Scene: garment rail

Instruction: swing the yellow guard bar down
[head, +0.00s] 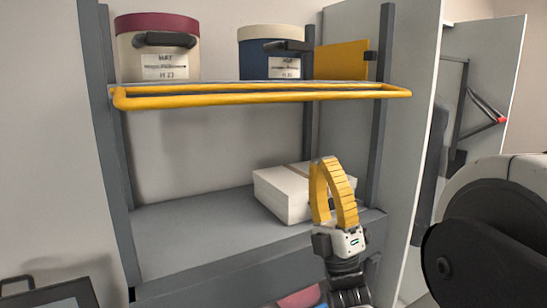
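The yellow guard bar (262,97) is a long, narrow looped tube along the front of the upper shelf. It lies about level with the shelf edge and appears to jut forward, with rounded corners at both ends. My gripper (325,162) is at the lower right, pointing up, in front of the lower shelf. Its yellow ribbed fingers arch together and their tips appear to meet, with nothing seen between them. It is below the bar's right part and clear of it.
A red-lidded hat box (157,50) and a blue hat box (271,58) stand on the upper shelf, beside a yellow panel (341,60). A white box (283,193) lies on the lower shelf (200,225), behind my gripper. Dark posts (103,130) flank the shelves.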

